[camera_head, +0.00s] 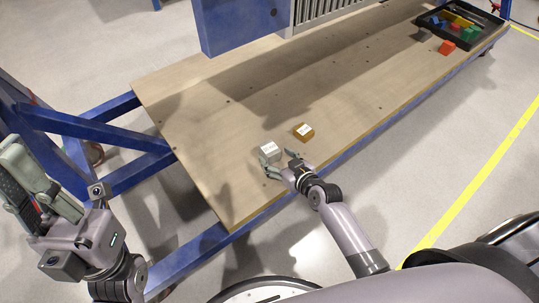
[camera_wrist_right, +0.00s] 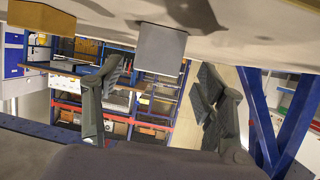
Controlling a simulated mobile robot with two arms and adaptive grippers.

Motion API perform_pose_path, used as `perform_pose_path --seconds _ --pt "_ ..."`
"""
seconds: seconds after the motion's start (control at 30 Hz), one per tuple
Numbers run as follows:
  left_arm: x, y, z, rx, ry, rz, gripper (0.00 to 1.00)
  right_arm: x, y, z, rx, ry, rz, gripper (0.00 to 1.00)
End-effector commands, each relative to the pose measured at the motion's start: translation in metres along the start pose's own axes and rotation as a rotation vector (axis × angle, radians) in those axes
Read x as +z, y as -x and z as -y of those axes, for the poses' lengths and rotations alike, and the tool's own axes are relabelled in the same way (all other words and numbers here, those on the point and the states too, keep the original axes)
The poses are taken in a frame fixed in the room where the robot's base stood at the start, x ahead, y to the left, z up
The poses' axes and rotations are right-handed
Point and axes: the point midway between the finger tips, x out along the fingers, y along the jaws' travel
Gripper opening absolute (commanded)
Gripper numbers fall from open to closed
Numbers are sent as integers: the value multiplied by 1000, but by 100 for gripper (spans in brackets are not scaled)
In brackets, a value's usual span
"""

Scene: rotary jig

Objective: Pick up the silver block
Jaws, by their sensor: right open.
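The silver block (camera_head: 268,150) sits on the wooden tabletop (camera_head: 215,130) near its front edge, with a white label on top. A gold-brown block (camera_head: 303,132), also labelled, sits to its right and slightly farther back. My right gripper (camera_head: 280,161) is open and empty beside the silver block on its near side. In the right wrist view, which looks upside down, the silver block (camera_wrist_right: 161,48) shows between and beyond the two spread fingers (camera_wrist_right: 160,88). The gold-brown block (camera_wrist_right: 40,17) shows at upper left there. My left gripper (camera_head: 38,180) is off the table at far left; its opening is unclear.
A black tray (camera_head: 490,32) with several coloured blocks stands at the table's far right end. A red block (camera_head: 447,47) lies just outside it. A blue frame panel (camera_head: 240,25) stands at the back. The middle of the tabletop is clear.

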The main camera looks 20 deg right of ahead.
Motion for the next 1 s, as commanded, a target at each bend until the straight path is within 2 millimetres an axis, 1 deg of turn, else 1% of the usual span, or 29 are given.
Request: perform_pose_path --seconds 0.13,0.23,0.4,0.47,0.73,1.0 --pt "2 7 0 0 0 1 0 0 -10 -1 1 0 -2 65" --pt "4 18 0 0 0 3 0 1 -26 -2 0 -2 -3 65" --pt "6 7 0 19 -7 -48 0 0 -49 -4 0 -2 -2 65" --pt "7 5 0 23 -8 -54 0 -1 -53 -4 0 0 -1 65" --pt "7 2 0 25 -8 -57 0 -3 -55 -4 0 1 1 65" --pt "7 2 0 25 -8 -57 0 -3 -55 -4 0 1 1 48"
